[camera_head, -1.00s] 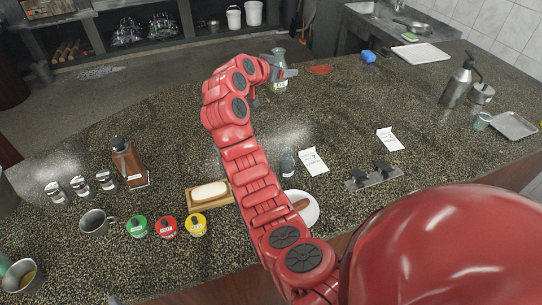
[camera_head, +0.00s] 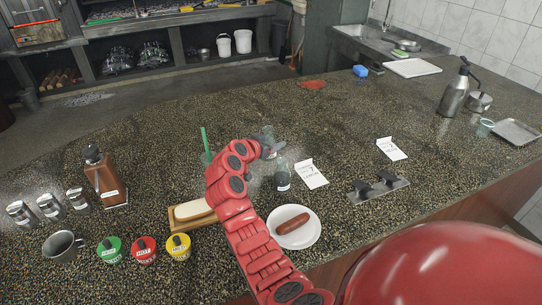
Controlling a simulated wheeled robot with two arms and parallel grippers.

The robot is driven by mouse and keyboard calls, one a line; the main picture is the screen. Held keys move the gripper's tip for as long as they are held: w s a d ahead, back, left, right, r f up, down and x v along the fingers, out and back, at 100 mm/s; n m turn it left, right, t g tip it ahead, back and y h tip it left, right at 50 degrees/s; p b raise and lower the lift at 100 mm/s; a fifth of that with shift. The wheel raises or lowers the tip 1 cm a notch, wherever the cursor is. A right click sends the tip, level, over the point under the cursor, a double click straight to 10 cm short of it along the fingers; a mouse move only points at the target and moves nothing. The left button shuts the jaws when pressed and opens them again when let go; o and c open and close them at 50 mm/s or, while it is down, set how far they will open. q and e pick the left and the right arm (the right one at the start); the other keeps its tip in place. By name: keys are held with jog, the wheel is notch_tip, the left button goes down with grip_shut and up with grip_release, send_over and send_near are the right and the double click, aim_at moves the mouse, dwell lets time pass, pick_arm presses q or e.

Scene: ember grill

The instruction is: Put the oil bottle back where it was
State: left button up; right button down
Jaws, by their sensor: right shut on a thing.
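My right gripper (camera_head: 272,150) is shut on a clear glass bottle (camera_head: 268,131), which I take to be the oil bottle. Its upper part shows above the jaws; the rest is largely hidden by the gripper and wrist. I cannot tell whether its base touches the counter. My left gripper is not in view.
A plate (camera_head: 312,236) with a sausage (camera_head: 292,219) is near the front edge.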

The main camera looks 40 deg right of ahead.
notch_tip(320, 180, down, 4)
jog(key=shift+p, duration=0.55)
jog(key=shift+f, duration=0.3)
jog(key=shift+f, duration=0.15)
jog(key=shift+c, duration=0.6)
grip_release()
